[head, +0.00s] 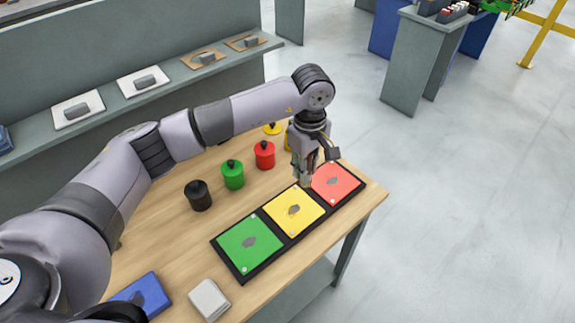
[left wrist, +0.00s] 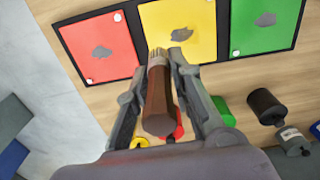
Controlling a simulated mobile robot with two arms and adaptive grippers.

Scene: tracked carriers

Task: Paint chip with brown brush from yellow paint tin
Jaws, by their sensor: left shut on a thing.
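My left gripper (head: 306,172) is shut on the brown brush (left wrist: 158,98), bristles pointing down. In the left wrist view the bristle tip is near the border of the red and yellow cards. A black tray (head: 217,246) holds a green card (head: 262,254), a yellow card (head: 308,203) and a red card (head: 345,190), each with a grey blotch. I cannot tell whether the bristles carry paint or touch a card. My right gripper is not in view.
A red tin (head: 265,155), a green tin (head: 233,175) and a black tin (head: 199,196) stand in a row behind the tray. A blue block (head: 152,292) and a whitish block (head: 209,299) lie at the wooden table's front. A grey shelf (head: 110,105) is behind.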

